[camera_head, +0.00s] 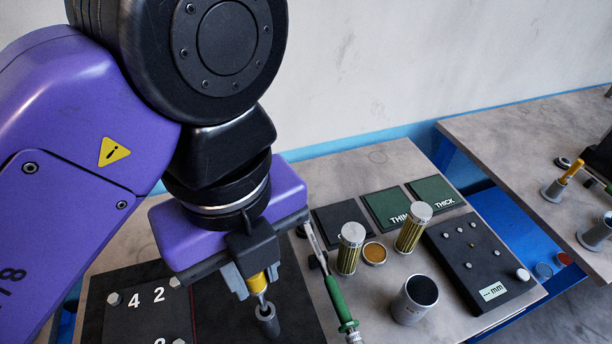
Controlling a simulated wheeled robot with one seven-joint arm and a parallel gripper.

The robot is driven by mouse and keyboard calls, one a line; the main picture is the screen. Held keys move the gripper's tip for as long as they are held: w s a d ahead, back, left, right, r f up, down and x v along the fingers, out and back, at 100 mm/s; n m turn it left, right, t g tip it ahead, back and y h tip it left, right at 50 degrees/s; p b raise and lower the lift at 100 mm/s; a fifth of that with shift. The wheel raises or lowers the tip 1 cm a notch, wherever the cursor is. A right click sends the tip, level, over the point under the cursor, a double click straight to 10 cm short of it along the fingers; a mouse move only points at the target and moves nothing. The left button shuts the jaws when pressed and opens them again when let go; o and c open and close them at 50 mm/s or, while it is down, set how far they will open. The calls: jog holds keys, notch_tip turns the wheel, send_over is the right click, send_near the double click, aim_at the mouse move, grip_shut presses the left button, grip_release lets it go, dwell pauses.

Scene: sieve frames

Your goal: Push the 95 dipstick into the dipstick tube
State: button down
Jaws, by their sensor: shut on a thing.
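My gripper (254,281) points down over a dark mat at the front middle. It is shut on a yellow-handled piece (257,281), which appears to be the dipstick; no 95 mark is readable on it. A thin grey shaft runs down from the yellow part to a short grey cylinder (268,323), which may be the dipstick tube. The shaft meets the cylinder's top, tilted slightly. I cannot tell how far it is inside, or whether the cylinder is fixed to the mat. The fingers hide part of the handle.
Two gold-mesh cylinders (349,250) (411,230), a grey cup (414,300) and a dark "mm" panel (478,262) stand farther right. A numbered plate (148,318) lies left. A second table (530,125) is at right.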

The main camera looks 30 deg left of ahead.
aim_at(266, 313)
jog(key=shift+f, duration=0.3)
jog(key=shift+f, duration=0.3)
jog(key=shift+f+b, duration=0.25)
jog(key=shift+b, duration=0.05)
jog(key=shift+f, duration=0.35)
jog(key=shift+f+b, duration=1.75)
jog(key=shift+f, duration=1.4)
dwell(0.5)
jog(key=c, duration=1.2)
grip_release()
jog(key=shift+o, duration=0.2)
jog(key=shift+r, duration=0.1)
jog(key=shift+r, duration=3.85)
